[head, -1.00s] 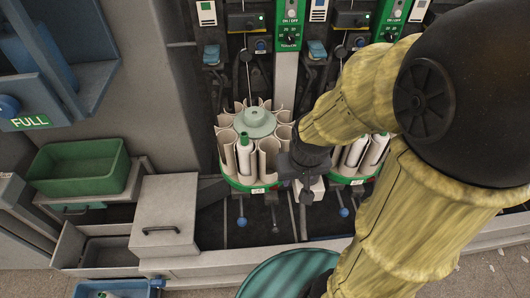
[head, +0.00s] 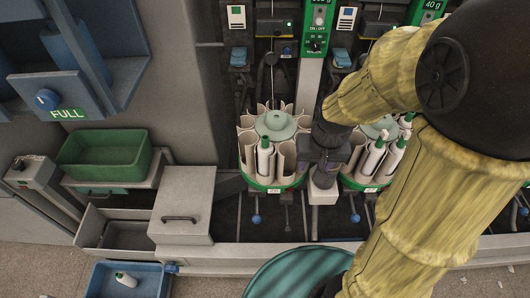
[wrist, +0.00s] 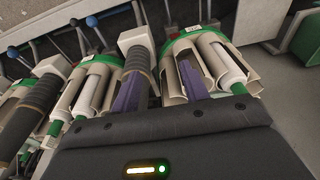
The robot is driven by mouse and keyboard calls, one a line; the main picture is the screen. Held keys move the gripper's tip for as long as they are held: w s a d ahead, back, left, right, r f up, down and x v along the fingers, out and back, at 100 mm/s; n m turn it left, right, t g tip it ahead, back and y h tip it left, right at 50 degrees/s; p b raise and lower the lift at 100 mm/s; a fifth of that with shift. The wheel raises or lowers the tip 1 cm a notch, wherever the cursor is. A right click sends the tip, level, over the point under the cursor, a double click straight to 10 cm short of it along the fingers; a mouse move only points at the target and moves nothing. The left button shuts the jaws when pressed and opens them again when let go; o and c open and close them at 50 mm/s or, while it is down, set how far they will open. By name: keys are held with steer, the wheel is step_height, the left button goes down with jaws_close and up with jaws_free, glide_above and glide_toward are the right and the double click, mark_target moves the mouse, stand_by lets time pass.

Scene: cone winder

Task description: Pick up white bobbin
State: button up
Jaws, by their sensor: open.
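A white bobbin (head: 265,158) with a dark green tip stands upright in a front pocket of the left round carousel (head: 247,180). A bobbin in a carousel pocket also shows in the wrist view (wrist: 218,64), to the right of my gripper. In the head view my gripper (head: 323,170) hangs between the two carousels.
A green bin (head: 105,160) and a grey lidded box (head: 182,205) stand left of the carousels. Thin levers with blue knobs (head: 256,219) stick out below the left carousel. Green control panels (head: 316,30) rise behind. A teal striped round top (head: 298,272) is at the front.

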steer(key=w+a+r+m+g+p, duration=0.1)
steer(key=w+a+r+p, duration=0.4)
steer(key=r+p, duration=0.3)
steer(key=w+a+r+m+g+p, duration=0.1)
steer(key=w+a+r+p, duration=0.4)
steer(key=a+r+p, duration=0.2)
steer(key=shift+r+p, duration=0.6)
steer(key=shift+p, duration=0.05)
steer(key=p, duration=0.2)
glide_above(265, 137)
step_height(265, 137, down, 12)
steer(key=shift+d+r, duration=0.1)
steer(key=shift+f, duration=0.2)
steer(key=shift+f+p, duration=1)
steer(key=shift+f, duration=1.6)
